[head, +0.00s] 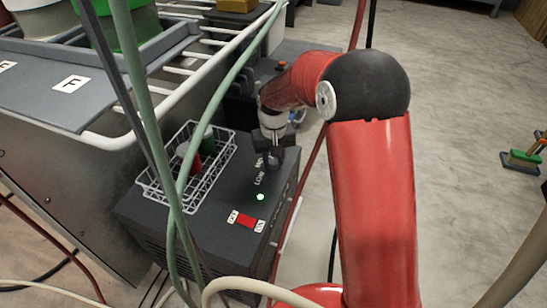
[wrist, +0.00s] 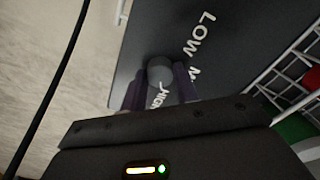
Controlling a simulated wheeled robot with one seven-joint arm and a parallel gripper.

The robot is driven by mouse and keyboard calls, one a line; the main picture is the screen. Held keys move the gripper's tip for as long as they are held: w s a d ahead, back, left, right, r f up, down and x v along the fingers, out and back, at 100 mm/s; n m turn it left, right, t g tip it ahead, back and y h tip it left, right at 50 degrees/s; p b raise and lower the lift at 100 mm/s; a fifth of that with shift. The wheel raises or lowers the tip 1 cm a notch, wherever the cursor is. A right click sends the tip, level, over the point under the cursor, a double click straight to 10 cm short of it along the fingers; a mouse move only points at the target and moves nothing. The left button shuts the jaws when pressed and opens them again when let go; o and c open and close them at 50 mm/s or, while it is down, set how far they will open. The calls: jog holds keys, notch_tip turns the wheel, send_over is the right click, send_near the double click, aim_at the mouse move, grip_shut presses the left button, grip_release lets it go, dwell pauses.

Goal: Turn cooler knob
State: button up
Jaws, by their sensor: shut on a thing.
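The cooler (head: 215,208) is a dark box with a flat top marked LOW and other setting words. Its round grey knob (wrist: 160,70) shows in the wrist view between my two fingers. My gripper (wrist: 160,88) is shut on the knob from above; "HIGH" shows beside the knob and "LOW" lies further up in that view. In the head view my gripper (head: 273,157) points down at the far part of the cooler top and largely hides the knob. The knob's pointer direction cannot be made out.
A white wire basket (head: 188,168) with red and green cylinders stands on the cooler, left of my gripper. Green hoses (head: 137,80) hang in front. Open floor lies right.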

aim_at(274, 161)
dwell(0.4)
jog(key=o, duration=1)
jog(key=shift+r, duration=0.1)
notch_tip(274, 161, up, 8)
jog(key=shift+f+p, duration=0.2)
jog(key=shift+p, duration=0.25)
jog(key=s+d+r+m+t+p, duration=0.1)
jog(key=s+d+r+t, duration=0.1)
jog(key=s+d+r, duration=0.6)
jog(key=s+d+r+m+t+p, duration=0.1)
jog(key=s+d+r+t, duration=0.1)
jog(key=s+d+r, duration=0.45)
jog(key=shift+m+t, duration=0.7)
jog(key=shift+t, duration=0.1)
jog(key=s, duration=0.4)
jog(key=s+d, duration=0.1)
jog(key=s, duration=0.7)
jog(key=shift+s+d+f, duration=0.1)
jog(key=shift+d+f, duration=0.1)
jog(key=shift+f, duration=0.05)
